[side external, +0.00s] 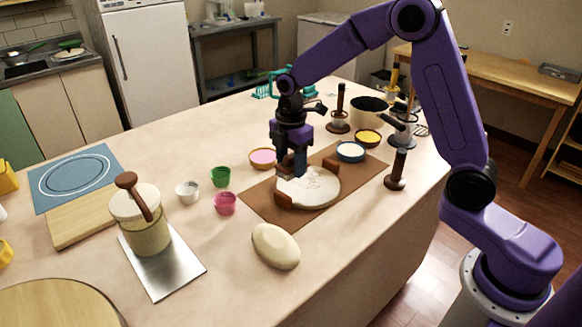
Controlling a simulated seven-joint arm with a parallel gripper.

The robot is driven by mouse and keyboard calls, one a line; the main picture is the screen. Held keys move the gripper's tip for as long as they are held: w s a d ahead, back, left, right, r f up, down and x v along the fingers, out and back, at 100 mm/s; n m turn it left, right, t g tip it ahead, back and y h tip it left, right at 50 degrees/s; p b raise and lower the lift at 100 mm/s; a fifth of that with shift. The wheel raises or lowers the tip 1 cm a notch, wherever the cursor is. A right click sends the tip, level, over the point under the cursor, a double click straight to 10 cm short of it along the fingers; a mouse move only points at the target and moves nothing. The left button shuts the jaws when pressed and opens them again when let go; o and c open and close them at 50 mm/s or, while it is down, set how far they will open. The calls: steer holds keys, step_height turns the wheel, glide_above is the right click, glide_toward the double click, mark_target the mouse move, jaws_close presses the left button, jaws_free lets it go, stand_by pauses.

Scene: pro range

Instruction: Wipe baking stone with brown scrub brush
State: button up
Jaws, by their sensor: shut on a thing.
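The baking stone (322,196) is a round cream disc with pale patches on top. It lies on a brown mat (262,205), with a brown block (283,201) at its near left edge and another (331,164) at its far edge. My gripper (291,172) points down over the left part of the stone. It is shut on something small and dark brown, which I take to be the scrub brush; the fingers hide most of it. I cannot tell whether it touches the stone.
Small cups, including a green one (220,176), stand left. A dough loaf (275,246) lies in front. A dark wooden-handled tool (397,170) stands right.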

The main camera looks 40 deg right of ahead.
mark_target(291, 154)
steer(key=shift+r, duration=2.05)
steer(key=shift+r, duration=0.1)
steer(key=shift+r, duration=1.4)
steer(key=shift+f, duration=0.15)
steer(key=shift+s+f+h, duration=0.2)
steer(key=shift+f+h, duration=0.15)
steer(key=shift+f, duration=0.7)
steer(key=shift+s+f+h, duration=0.25)
steer(key=shift+f+h, duration=0.15)
steer(key=shift+f, duration=0.7)
steer(key=shift+s+f+h, duration=0.2)
steer(key=shift+f+h, duration=0.15)
steer(key=shift+f, duration=0.7)
steer(key=shift+f, duration=2.5)
